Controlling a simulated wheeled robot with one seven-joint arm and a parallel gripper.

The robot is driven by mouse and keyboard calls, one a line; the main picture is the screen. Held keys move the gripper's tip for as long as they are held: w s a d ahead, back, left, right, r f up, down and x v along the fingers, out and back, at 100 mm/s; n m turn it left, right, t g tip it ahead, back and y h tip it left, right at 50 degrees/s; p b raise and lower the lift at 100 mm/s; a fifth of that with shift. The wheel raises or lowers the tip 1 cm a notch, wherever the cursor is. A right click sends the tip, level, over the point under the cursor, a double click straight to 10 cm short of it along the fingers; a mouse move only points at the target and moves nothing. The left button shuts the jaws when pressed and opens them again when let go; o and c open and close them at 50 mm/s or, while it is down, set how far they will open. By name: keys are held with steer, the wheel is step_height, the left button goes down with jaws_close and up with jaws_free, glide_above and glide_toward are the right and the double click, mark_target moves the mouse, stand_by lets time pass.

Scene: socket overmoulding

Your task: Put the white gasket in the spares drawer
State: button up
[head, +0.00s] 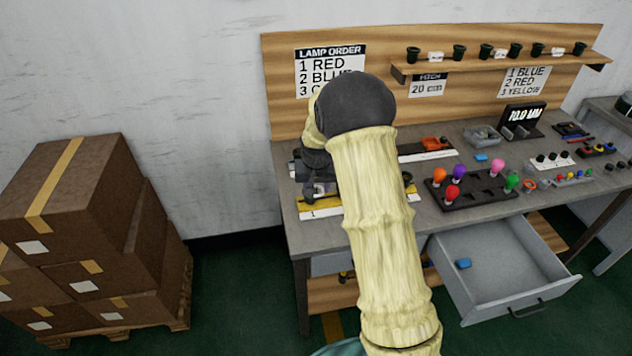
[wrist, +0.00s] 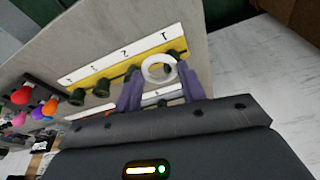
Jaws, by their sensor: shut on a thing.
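The white gasket (wrist: 146,69) is a ring between the fingertips of my gripper (wrist: 160,84) in the wrist view. My gripper is shut on it, above or at the yellow numbered strip (wrist: 112,77). A dark green socket shows just behind the ring; I cannot tell whether the ring still touches it. The grey spares drawer (head: 520,265) stands open below the bench's front right, with a blue block (head: 463,263) inside.
Dark green sockets (wrist: 76,97) stand along the strip. A dark rack of coloured lamps (head: 478,190) sits on the bench above the drawer. A shelf (head: 500,65) runs along the back. Stacked cartons (head: 75,200) stand left. Most of the drawer floor is clear.

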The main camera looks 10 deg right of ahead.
steer(key=s+f+n, duration=0.2)
steer(key=s+f, duration=1.1)
steer(key=f, duration=0.3)
steer(key=shift+s+d+f+y, duration=0.2)
steer(key=shift+f+y, duration=0.1)
steer(key=shift+f, duration=0.1)
